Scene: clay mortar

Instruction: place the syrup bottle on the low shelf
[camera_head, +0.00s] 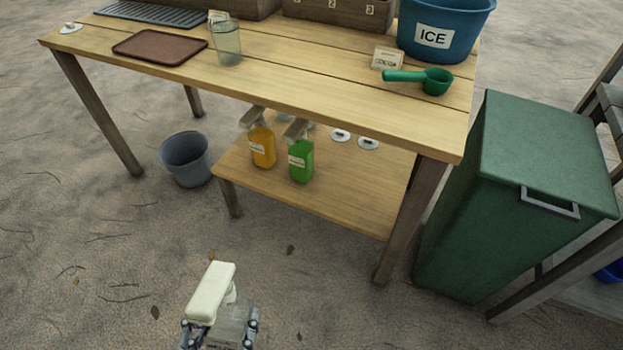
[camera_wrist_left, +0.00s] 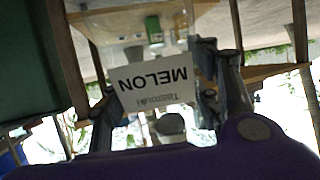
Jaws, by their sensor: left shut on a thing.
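My left gripper (camera_head: 219,336) is at the bottom of the head view, shut on a clear syrup bottle (camera_head: 234,318) with a cream pump top. In the left wrist view its white label (camera_wrist_left: 155,90) reads MELON, upside down, between the fingers. The bottle is in front of the table, apart from the low shelf (camera_head: 325,200). On that wooden shelf stand an orange syrup bottle (camera_head: 262,148) and a green syrup bottle (camera_head: 300,160), side by side. A further pale item behind them is mostly hidden. My right gripper is not in view.
The table top (camera_head: 300,75) overhangs the shelf's back. A grey bucket (camera_head: 186,158) stands left and a green bin (camera_head: 530,180) right. The shelf's front right is clear.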

